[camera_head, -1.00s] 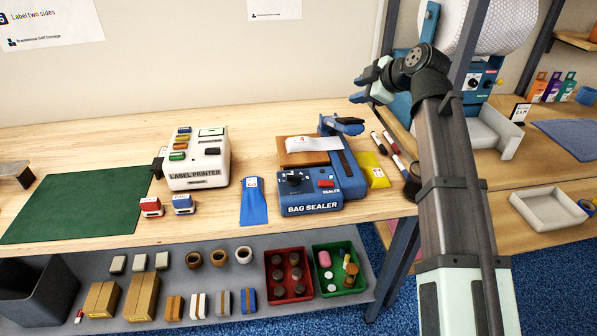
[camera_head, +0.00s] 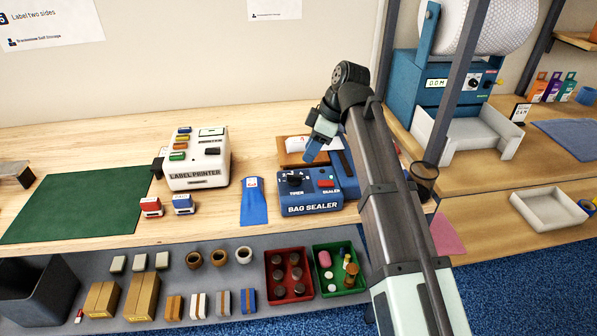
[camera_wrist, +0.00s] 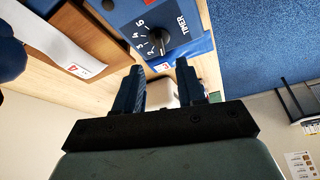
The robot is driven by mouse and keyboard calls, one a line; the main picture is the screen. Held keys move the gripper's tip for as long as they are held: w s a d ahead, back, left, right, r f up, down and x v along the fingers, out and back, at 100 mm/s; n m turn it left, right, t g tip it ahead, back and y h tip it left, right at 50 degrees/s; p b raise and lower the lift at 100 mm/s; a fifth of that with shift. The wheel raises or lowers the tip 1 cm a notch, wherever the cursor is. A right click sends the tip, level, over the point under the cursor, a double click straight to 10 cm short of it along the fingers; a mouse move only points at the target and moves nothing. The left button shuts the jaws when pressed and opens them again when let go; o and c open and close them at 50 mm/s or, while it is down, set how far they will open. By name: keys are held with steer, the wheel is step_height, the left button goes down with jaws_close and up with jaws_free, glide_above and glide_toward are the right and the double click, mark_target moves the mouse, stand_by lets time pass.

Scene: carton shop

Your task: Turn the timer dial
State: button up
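The blue bag sealer (camera_head: 310,201) stands on the wooden bench in the head view, with a dark timer dial (camera_head: 294,180) on its front left and a red button (camera_head: 326,183) to the right. In the wrist view the timer dial (camera_wrist: 158,38) shows at the top, with printed numbers around it and its pointer near the low numbers. My gripper (camera_head: 312,154) is above and behind the sealer's front panel. In the wrist view my gripper (camera_wrist: 160,80) has its two fingers apart with nothing between them, short of the dial.
A label printer (camera_head: 198,160) stands to the left on the bench. A blue pouch (camera_head: 254,203) lies left of the sealer. A dark cup (camera_head: 424,178) is close to my arm on the right. A white paper (camera_wrist: 62,40) lies beside the sealer.

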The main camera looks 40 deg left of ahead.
mark_target(296, 175)
steer(key=x, duration=0.9)
steer(key=shift+f, duration=0.1)
jaws_close()
